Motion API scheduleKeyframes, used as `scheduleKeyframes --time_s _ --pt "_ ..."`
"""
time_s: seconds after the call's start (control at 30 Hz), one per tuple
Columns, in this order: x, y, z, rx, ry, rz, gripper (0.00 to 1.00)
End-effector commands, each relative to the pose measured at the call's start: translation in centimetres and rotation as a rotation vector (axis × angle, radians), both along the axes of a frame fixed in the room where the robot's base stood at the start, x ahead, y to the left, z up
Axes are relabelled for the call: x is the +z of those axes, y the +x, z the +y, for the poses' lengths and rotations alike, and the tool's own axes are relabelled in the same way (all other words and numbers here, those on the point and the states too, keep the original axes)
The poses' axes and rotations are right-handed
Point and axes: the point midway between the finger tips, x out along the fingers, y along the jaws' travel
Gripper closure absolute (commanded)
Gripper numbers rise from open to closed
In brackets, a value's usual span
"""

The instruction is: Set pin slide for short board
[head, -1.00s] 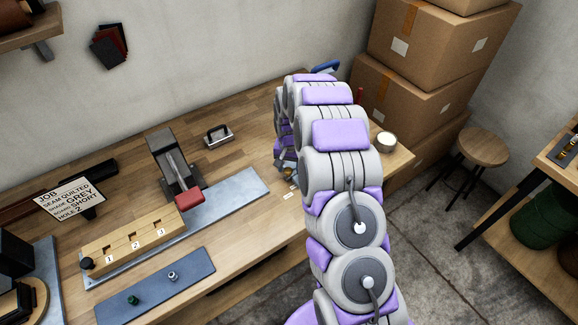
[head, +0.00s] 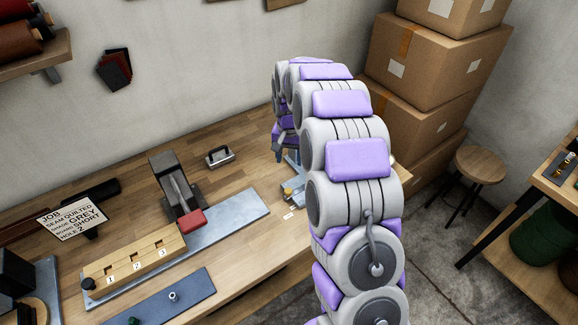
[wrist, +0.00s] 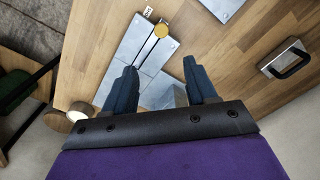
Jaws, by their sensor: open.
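The fixture's brass part also shows in the head view (head: 291,190), partly behind my arm. My gripper (wrist: 160,63) is open and empty above the fixture, fingers apart, with the knob ahead of the gap between them. I cannot tell the slide's setting.
A wooden block numbered 1, 2, 3 (head: 134,263) lies on a long metal plate (head: 235,215) beside a red-handled clamp (head: 178,195). A blue-grey strip (head: 150,300) lies in front. A metal handle (head: 219,156) stands behind. Boxes (head: 430,75) are stacked at right.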

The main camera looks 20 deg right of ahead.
Motion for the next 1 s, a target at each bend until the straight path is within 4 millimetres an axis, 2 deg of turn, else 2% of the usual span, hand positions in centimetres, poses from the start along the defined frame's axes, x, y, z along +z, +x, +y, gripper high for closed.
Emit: scheduleKeyframes --time_s 0.1,0.2,0.77,0.87,1.0 --pt "1.4 0.1 0.0 0.0 0.0 -0.005 0.43" --pt "1.9 0.1 0.0 0.0 0.0 -0.004 0.43" --pt "2.2 -0.1 0.0 0.002 0.0 -0.002 0.43" --pt "3.0 -0.9 0.3 0.016 0.002 0.0 0.43" --pt "5.4 -4.0 1.2 0.062 0.009 0.008 0.43"
